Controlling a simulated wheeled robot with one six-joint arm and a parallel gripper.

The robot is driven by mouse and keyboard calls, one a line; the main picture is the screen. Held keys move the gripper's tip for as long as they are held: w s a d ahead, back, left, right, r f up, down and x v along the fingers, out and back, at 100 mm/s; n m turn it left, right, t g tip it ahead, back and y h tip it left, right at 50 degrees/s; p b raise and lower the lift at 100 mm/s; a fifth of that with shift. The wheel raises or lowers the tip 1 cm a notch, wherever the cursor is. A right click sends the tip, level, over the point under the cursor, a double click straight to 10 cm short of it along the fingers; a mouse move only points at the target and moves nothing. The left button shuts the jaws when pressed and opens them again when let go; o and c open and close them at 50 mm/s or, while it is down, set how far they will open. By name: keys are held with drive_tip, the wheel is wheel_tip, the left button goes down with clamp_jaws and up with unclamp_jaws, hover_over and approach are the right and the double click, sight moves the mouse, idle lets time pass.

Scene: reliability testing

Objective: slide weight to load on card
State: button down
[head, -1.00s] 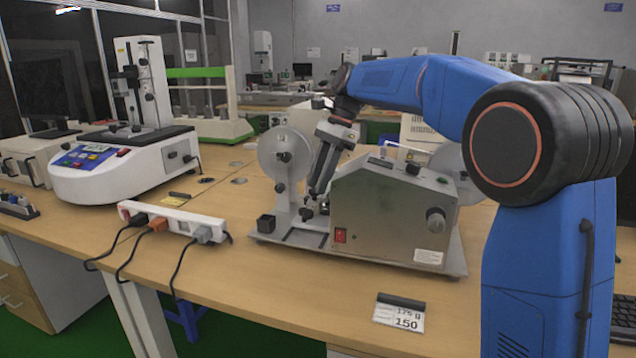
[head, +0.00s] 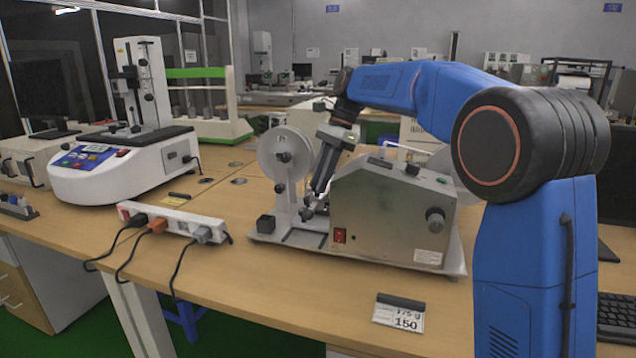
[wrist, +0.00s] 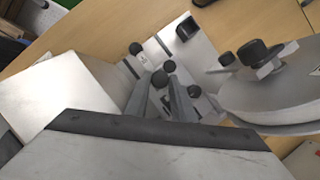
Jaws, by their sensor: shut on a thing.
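The abrasion-type machine is a grey metal box (head: 390,215) with a red switch and a side knob, on a light base plate beside a pale disc (head: 285,155). My gripper (head: 309,208) reaches down between the disc and the box. In the wrist view its two fingers (wrist: 160,88) are shut around a small piece with a black knob (wrist: 160,79), which seems to be the weight; its body is mostly hidden. A card (head: 398,314) marked 175 g and 150 stands at the table's front edge, right of centre.
A white power strip (head: 175,222) with several plugs and hanging cables lies left of the machine. A blue-and-white test device (head: 125,165) stands at the far left. A small black block (head: 265,223) sits on the base plate's left corner. Bare table (head: 290,285) lies in front.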

drive_tip(key=shift+w+d, duration=0.3)
drive_tip(key=shift+w, duration=0.55)
drive_tip(key=c, duration=1.8)
unclamp_jaws()
drive_tip(key=shift+o, duration=0.2)
drive_tip(key=v, duration=1.7)
drive_tip(key=shift+d, duration=0.2)
